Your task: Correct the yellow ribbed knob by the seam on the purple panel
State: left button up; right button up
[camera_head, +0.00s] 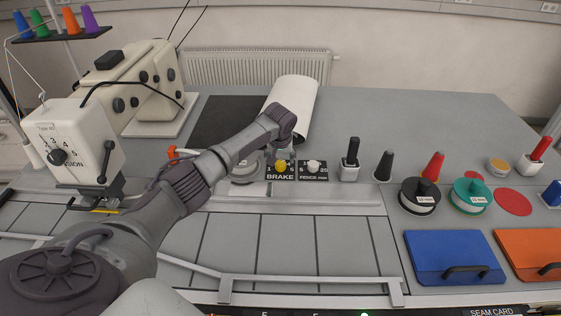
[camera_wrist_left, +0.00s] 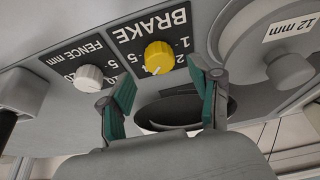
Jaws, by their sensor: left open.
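The yellow ribbed knob (camera_wrist_left: 159,57) sits on a dark panel (camera_wrist_left: 150,22) marked BRAKE; no purple panel shows. In the wrist view, which shows the lettering upside down, numbers ring the knob, and I cannot tell its setting surely. In the head view the knob (camera_head: 281,166) shows just below my left wrist. My left gripper (camera_wrist_left: 160,78) is open, its green-lined fingers on either side of the knob's near side, apart from it and empty. In the head view its fingers are mostly hidden by the arm. My right gripper is not in view.
A white knob (camera_wrist_left: 89,77) on the FENCE panel stands close beside the yellow knob. A round grey part marked 12 mm (camera_wrist_left: 270,45) is on the other side. A white roll (camera_head: 300,95) lies behind. A black-handled switch (camera_head: 350,160) stands to the right.

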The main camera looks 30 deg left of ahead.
aim_at(281, 163)
pick_arm(q)
jog(key=shift+x, duration=2.15)
jog(key=c, duration=1.1)
